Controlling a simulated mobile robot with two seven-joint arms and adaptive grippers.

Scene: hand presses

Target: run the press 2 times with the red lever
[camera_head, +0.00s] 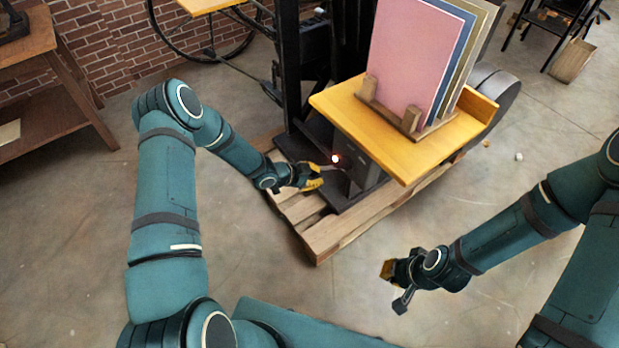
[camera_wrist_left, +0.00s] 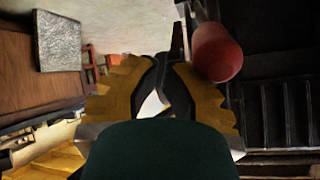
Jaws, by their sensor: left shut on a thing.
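The dark press (camera_head: 293,80) stands on a wooden pallet at the top middle of the head view. My left gripper (camera_head: 315,177), with yellow fingers, is low at the front of the press and is shut on the red lever. In the left wrist view the lever's red knob (camera_wrist_left: 216,52) shows next to the right-hand finger of my left gripper (camera_wrist_left: 165,90). The exact grip is partly hidden. My right gripper (camera_head: 394,285) hangs open and empty over the floor.
A yellow wooden shelf (camera_head: 350,115) juts out beside the press, above and right of my left gripper. It carries a rack of upright boards (camera_head: 412,55). The pallet (camera_head: 318,240) edges the work area. A brown table (camera_head: 40,85) stands far left. Floor in front is clear.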

